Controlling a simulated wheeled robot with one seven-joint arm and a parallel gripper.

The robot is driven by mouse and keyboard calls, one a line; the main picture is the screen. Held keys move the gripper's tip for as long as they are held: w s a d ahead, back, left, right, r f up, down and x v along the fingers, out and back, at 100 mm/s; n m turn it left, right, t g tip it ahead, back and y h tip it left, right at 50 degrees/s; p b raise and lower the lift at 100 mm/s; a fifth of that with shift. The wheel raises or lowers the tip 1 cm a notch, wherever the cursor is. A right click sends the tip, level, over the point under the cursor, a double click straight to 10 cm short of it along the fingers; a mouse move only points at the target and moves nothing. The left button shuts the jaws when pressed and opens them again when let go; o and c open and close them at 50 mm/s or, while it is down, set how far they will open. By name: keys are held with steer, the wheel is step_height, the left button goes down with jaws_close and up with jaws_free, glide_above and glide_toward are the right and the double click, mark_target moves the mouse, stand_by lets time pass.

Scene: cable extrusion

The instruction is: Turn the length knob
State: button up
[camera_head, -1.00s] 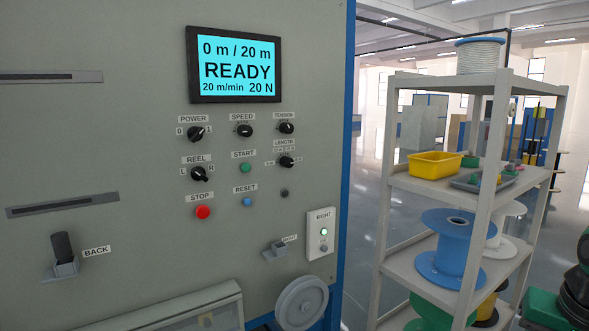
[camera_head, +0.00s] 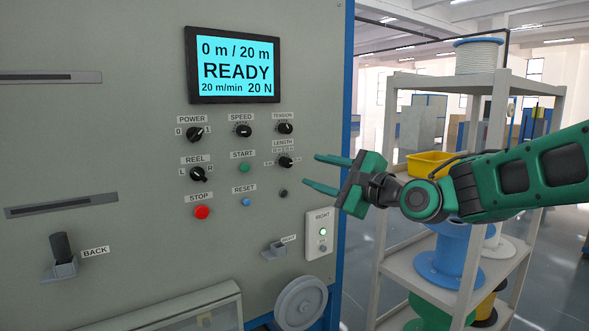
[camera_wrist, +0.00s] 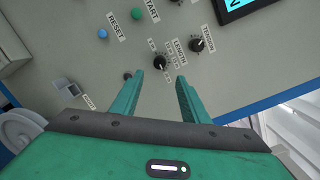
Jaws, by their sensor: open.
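The length knob (camera_head: 285,162) is a small black dial under the LENGTH label on the grey machine panel, below the tension knob (camera_head: 285,128). In the wrist view the length knob (camera_wrist: 160,62) lies ahead of my fingertips, a little above the gap between them. My gripper (camera_head: 318,172) is open and empty, just right of the knob, with its green fingers pointing left toward the panel. It also shows in the wrist view (camera_wrist: 160,76), fingers apart and clear of the knob.
The screen (camera_head: 235,67) reads READY, 0 m / 20 m, 20 m/min, 20 N. The start (camera_head: 244,168), reset (camera_head: 245,202) and stop (camera_head: 202,212) buttons sit left of the knob. A shelf (camera_head: 388,262) with spools and a yellow bin (camera_head: 428,162) stands right, behind my arm.

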mark_target(290, 164)
steer(key=x, duration=0.9)
steer(key=shift+w+a, duration=0.2)
steer(key=shift+w, duration=0.15)
